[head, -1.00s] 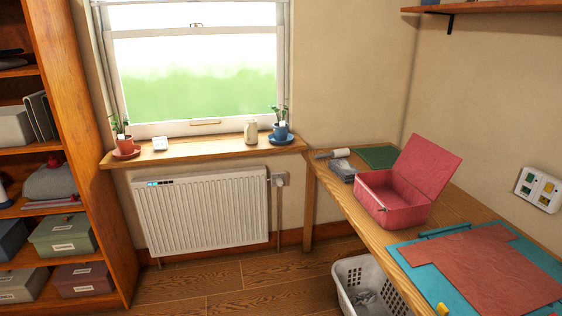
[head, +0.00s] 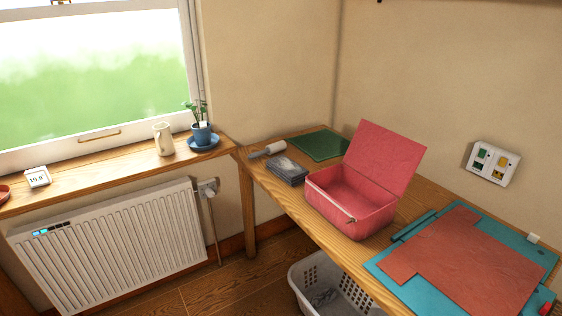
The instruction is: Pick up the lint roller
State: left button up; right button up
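The lint roller (head: 268,149) lies on the far left end of the wooden table (head: 259,174), near the window sill. It has a white roll and a grey handle that points to the left. It lies just behind a grey box (head: 287,171) and left of a green mat (head: 319,144). Neither of my grippers shows in the head view.
An open pink box (head: 352,208) with its lid up stands right of the grey box. A teal mat with red sheets (head: 467,259) covers the near right of the table. A laundry basket (head: 322,283) stands below. A radiator (head: 110,250) is under the sill (head: 105,175).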

aim_at(272, 149)
jog(key=i+j, duration=0.25)
jog(key=i, duration=0.25)
jog(key=i+j+u, duration=0.1)
jog(key=i+j, duration=0.15)
jog(key=i, duration=0.2)
jog(key=i+j, duration=0.2)
jog(key=i, duration=0.3)
jog(key=i+j+u, duration=0.1)
jog(key=i, duration=0.4)
jog(key=i+j, duration=0.25)
jog(key=i, duration=0.25)
jog(key=j+u, duration=0.05)
